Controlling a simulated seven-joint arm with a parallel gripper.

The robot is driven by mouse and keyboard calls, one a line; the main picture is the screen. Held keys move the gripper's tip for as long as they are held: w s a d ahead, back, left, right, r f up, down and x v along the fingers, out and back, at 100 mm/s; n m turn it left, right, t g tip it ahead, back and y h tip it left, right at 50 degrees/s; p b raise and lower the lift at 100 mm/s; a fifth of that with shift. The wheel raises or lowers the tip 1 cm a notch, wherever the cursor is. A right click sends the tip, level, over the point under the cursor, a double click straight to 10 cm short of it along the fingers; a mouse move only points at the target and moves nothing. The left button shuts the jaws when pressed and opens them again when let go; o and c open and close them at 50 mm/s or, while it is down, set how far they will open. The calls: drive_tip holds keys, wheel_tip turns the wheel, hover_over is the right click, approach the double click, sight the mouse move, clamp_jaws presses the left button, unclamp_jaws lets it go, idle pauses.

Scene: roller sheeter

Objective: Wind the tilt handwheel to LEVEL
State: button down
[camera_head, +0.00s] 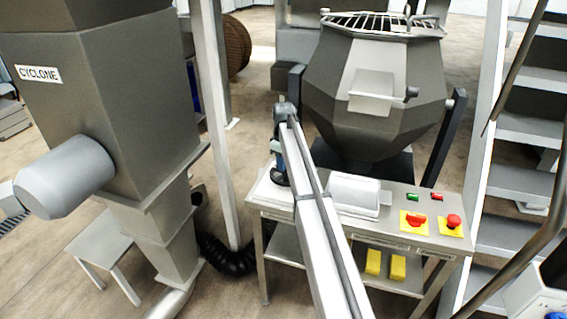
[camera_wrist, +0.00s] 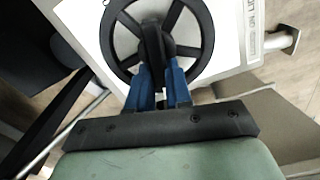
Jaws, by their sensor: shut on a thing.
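The black spoked handwheel (camera_wrist: 209,35) is at the top of the wrist view, on a white panel. My gripper (camera_wrist: 158,80) has blue fingers shut on a black part of the wheel near its hub. I cannot tell whether that part is a spoke or a handle knob. In the head view, blue and dark parts of my gripper (camera_head: 281,167) show at the left end of the steel table, partly behind my arm. The handwheel is mostly hidden there. A slanted label is partly visible on the panel; I cannot read a LEVEL mark.
The steel table (camera_head: 455,215) carries a white box (camera_head: 354,192), red and green buttons, a red switch and a red stop button (camera_head: 453,221). A large grey hopper (camera_head: 340,75) stands behind it. The cyclone (camera_head: 100,100) stands left, a ladder (camera_head: 515,165) right.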

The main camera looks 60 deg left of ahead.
idle(0.4)
drive_tip(key=c, duration=1)
unclamp_jaws()
drive_tip(key=shift+c, duration=0.2)
wheel_tip(320, 180, up, 14)
drive_tip(key=shift+s+f, duration=0.1)
drive_tip(key=shift+f, duration=0.05)
